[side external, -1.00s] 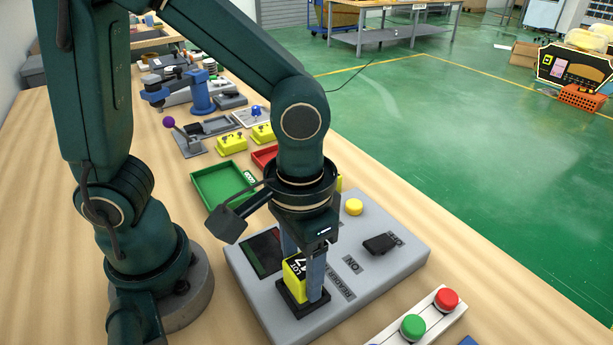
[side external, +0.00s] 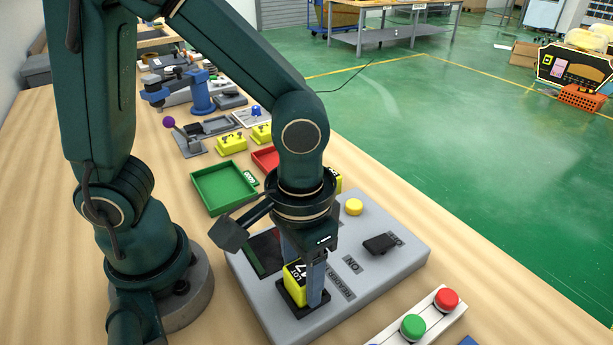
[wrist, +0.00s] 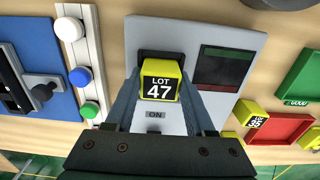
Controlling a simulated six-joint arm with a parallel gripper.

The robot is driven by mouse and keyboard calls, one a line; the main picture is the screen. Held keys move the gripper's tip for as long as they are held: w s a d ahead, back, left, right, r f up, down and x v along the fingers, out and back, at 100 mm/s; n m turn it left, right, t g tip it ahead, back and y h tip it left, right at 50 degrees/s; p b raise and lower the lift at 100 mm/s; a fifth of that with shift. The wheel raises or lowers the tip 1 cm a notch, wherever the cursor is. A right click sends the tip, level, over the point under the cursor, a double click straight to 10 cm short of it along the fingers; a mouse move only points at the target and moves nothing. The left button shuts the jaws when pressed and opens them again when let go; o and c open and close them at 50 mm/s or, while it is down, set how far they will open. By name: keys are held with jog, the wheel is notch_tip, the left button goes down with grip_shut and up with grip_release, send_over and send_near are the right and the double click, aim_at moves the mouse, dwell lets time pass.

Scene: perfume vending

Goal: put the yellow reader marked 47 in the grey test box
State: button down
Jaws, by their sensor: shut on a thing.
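The yellow reader (side external: 295,284) carries a black label reading LOT 47, clear in the wrist view (wrist: 160,84). My gripper (side external: 304,285) is shut on it, one finger on each side, pointing down; its fingers also show in the wrist view (wrist: 160,100). The grey test box (side external: 385,268) lies flat on the bench under my gripper, and it fills the middle of the wrist view (wrist: 200,30). The reader stands upright at the box's black socket (side external: 286,302), its lower end at the socket. How deep it sits is hidden.
The box bears a dark screen (side external: 265,252), a yellow button (side external: 354,207) and a black switch (side external: 380,244). A green tray (side external: 222,188) and a red tray (side external: 265,158) lie behind. Another yellow block, 35 (wrist: 256,122), is at the red tray. A button strip (side external: 430,320) stands in front.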

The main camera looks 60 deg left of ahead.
jog(key=shift+f, duration=0.15)
grip_release()
dwell(0.4)
jog(key=shift+r, duration=3.5)
jog(key=shift+w, duration=0.1)
jog(key=a+r+t, duration=0.3)
jog(key=a+t, duration=0.2)
jog(key=a, duration=0.4)
jog(key=shift+s+a+r+t, duration=0.2)
jog(key=shift+s+a+t, duration=0.1)
jog(key=shift+s, duration=0.1)
